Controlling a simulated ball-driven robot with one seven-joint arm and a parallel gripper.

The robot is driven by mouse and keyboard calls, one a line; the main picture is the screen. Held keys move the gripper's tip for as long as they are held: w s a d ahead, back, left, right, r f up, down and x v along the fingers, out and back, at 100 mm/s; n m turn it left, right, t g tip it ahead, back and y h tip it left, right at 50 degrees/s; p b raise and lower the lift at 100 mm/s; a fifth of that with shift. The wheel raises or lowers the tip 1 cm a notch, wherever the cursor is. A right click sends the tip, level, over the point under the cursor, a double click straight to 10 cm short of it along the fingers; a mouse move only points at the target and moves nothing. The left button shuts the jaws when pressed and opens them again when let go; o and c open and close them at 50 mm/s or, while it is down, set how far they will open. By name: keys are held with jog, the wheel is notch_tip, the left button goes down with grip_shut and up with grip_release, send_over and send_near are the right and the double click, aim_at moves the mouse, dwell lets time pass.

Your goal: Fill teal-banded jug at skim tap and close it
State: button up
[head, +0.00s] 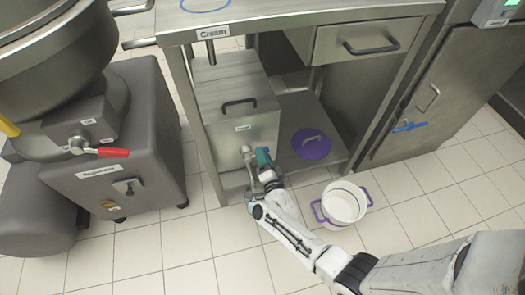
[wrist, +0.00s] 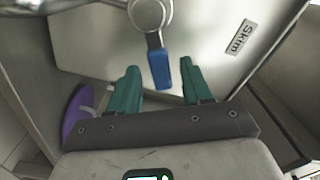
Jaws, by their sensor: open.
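The skim tap sticks out of the front of a steel tank. In the wrist view its round grey body (wrist: 150,14) shows at the top, with a blue lever (wrist: 161,70) pointing down. My gripper (wrist: 161,75) has green fingers spread apart, one on each side of the lever, with gaps visible. In the head view my gripper (head: 264,158) is right at the tap (head: 247,152), hiding the lever. A white pail (head: 343,203) with purple handles stands on the floor right of my arm, apart from the tap. I see no teal-banded jug.
The steel tank (head: 235,110) sits under a table labelled Cream. A purple lid (head: 311,143) lies on the low shelf right of it. The grey separator (head: 110,150) stands left, a steel cabinet (head: 440,90) right. Tiled floor is clear left of my arm.

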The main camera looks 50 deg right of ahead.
jog(key=p+v, duration=0.2)
jog(key=v, duration=0.6)
jog(key=shift+a, duration=0.15)
